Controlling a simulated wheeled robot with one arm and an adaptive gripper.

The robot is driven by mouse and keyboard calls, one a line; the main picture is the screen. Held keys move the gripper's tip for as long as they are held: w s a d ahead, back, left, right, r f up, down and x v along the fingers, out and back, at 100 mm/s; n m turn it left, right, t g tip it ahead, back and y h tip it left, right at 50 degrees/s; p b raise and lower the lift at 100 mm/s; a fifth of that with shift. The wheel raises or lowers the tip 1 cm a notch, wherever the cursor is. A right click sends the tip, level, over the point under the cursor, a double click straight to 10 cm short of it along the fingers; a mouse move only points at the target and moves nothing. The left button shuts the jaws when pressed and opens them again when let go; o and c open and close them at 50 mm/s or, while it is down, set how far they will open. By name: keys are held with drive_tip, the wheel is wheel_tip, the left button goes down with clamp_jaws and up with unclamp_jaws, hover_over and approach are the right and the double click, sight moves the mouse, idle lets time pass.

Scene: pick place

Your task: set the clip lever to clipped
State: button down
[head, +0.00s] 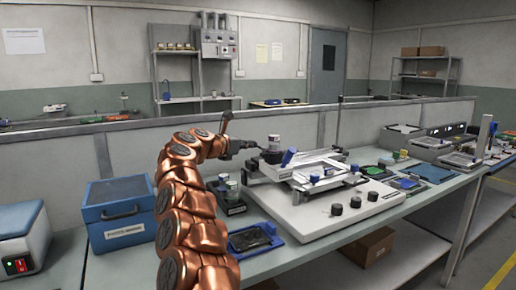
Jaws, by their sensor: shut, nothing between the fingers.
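The white bench machine (318,212) stands on the table right of my arm, with a raised tilted frame on a base plate. Blue handle-like parts show on it: one at the frame's upper left (289,157), one at the front (314,178) and one at the right (354,168). I cannot tell which is the clip lever, or its setting. My gripper (257,149) is small and dark in this view, shut and empty, at the left rear of the machine. It is close to a dark container with a pale top (273,146); contact cannot be told.
A blue box with a handle (120,215) stands left of my arm. Black knobs (337,209) stand on the machine's front. A low partition (350,130) runs behind the table (400,212).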

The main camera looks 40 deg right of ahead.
drive_tip(key=b+v, duration=0.3)
drive_tip(key=v, duration=1)
drive_tip(key=shift+s+a, duration=0.3)
drive_tip(key=shift+s, duration=0.15)
